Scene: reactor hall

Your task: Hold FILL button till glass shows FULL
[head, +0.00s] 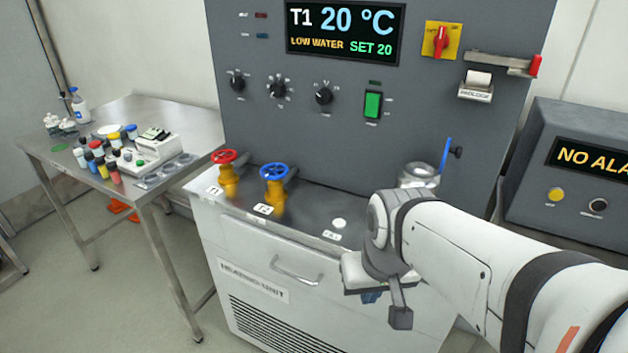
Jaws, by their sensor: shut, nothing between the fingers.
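The heating unit (270,255) has a dark panel with a display (343,33) reading T1 20 °C, LOW WATER and SET 20. A pale round disc (339,223) lies on its top, beside a small label too small to read surely; I cannot tell whether it is the FILL button. A clear or metallic cylinder (418,174) stands at the right back of the top, partly hidden by my arm. I cannot tell whether it is the glass, and no FULL marking shows. My gripper (371,297) is shut and empty at the unit's front, fingers mostly hidden.
Red (224,157) and blue (274,171) handwheel valves stand on the unit's top. A blue lever (445,155) rises near the cylinder. A green switch (373,105) is on the panel. A steel table (55,158) with bottles is left; an alarm box (565,185) is right.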

